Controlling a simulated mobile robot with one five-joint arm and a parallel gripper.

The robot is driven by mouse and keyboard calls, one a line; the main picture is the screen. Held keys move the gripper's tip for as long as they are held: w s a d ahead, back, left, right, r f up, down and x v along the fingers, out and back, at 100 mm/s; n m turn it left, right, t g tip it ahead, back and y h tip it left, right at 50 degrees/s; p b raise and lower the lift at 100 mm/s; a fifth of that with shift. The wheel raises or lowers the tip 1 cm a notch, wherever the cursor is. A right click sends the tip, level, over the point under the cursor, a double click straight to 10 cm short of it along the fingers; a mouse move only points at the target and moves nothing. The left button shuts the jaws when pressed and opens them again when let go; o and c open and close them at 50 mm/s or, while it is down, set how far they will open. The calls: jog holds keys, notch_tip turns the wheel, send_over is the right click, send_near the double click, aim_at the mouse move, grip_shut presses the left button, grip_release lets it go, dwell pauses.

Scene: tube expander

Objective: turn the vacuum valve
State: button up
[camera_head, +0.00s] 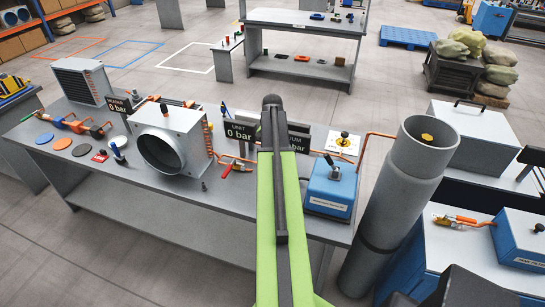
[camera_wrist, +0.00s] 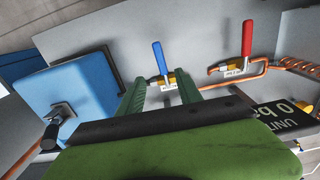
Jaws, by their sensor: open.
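Two lever valves on copper pipe show in the wrist view. One has a blue handle (camera_wrist: 158,58) and a brass body, the other a red handle (camera_wrist: 247,38). Their small labels are too blurred to read, so I cannot tell by name which is the vacuum valve. My gripper (camera_wrist: 160,84) is open, its two green fingers apart and empty. In the picture the blue-handled valve stands just beyond and between the fingertips; contact is not visible. In the head view the red handle (camera_head: 227,170) lies left of my arm, which hides my gripper and the blue handle.
A blue box (camera_head: 329,187) with a black lever stands right of my arm; it also shows in the wrist view (camera_wrist: 82,95). A black unit pressure sign (camera_head: 239,132) reads 0 bar. A second sign is partly hidden. A tall grey cylinder (camera_head: 395,200) stands at the right.

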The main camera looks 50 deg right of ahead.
notch_tip(320, 180, up, 3)
jog(key=shift+r+p, duration=0.15)
jog(key=shift+p, duration=0.7)
